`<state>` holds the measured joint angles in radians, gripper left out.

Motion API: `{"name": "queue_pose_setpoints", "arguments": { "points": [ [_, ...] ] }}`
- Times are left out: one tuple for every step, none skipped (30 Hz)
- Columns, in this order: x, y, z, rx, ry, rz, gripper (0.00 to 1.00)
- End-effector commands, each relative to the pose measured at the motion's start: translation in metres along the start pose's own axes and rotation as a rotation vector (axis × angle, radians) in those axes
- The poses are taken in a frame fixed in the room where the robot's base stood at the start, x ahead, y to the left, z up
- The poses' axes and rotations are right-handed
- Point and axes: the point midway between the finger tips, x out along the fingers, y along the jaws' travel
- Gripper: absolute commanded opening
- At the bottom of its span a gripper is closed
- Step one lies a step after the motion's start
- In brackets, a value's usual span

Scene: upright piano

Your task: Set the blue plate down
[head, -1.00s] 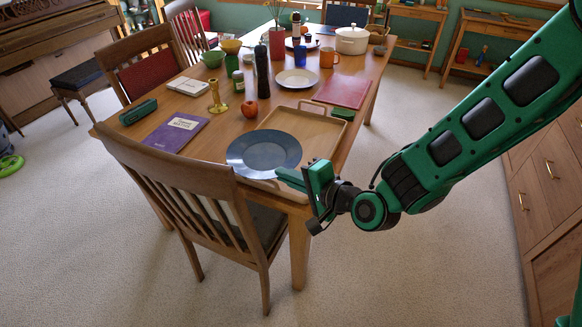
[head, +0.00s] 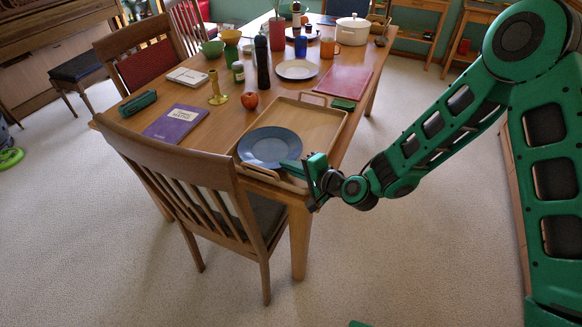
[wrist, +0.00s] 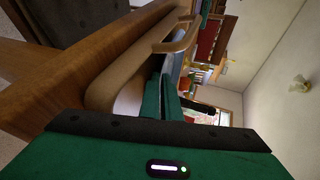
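The blue plate (head: 269,147) is flat and level over the near part of the wooden tray (head: 312,128) in the head view. It looks in or very close to the tray floor; I cannot tell whether it touches. My gripper (head: 291,167) is at the plate's near right edge, above the tray's near end. In the wrist view the fingers (wrist: 161,98) are close together around the plate's rim, and the plate (wrist: 172,62) shows nearly edge-on beyond them. The tray's rim and handle (wrist: 178,36) run beside it. The fingers hide the gripped edge.
A chair (head: 190,190) stands against the table's near left side.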

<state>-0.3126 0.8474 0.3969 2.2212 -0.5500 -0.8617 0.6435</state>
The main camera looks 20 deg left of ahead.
Motion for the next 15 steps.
{"name": "queue_pose_setpoints", "arguments": {
  "points": [
    [0.0010,0.0016,0.0001,0.001,0.000,-0.001,0.00],
    [0.0012,0.0020,0.0001,0.001,0.000,-0.002,0.00],
    [0.0013,0.0020,0.0001,0.001,0.000,-0.002,0.00],
    [0.0013,0.0019,0.0001,0.001,0.000,-0.003,0.00],
    [0.0013,0.0018,0.0001,0.000,0.000,-0.003,0.00],
    [0.0013,0.0017,0.0001,0.000,0.000,-0.003,0.00],
    [0.0013,0.0017,0.0001,0.000,0.000,-0.003,0.00],
    [0.0013,0.0017,0.0002,0.000,0.000,-0.003,0.00],
    [0.0013,0.0018,0.0002,0.000,0.000,-0.002,0.00],
    [0.0014,0.0021,0.0002,0.000,0.000,-0.002,0.00],
    [0.0014,0.0031,0.0003,0.000,0.000,-0.001,0.05],
    [0.0014,0.0029,0.0003,0.000,0.000,-0.001,0.11],
    [0.0014,0.0029,0.0003,0.000,0.000,-0.001,0.11],
    [0.0013,0.0029,0.0003,0.000,0.000,-0.001,0.11],
    [0.0014,0.0028,0.0003,0.000,0.000,-0.001,0.11]
  ]
}}
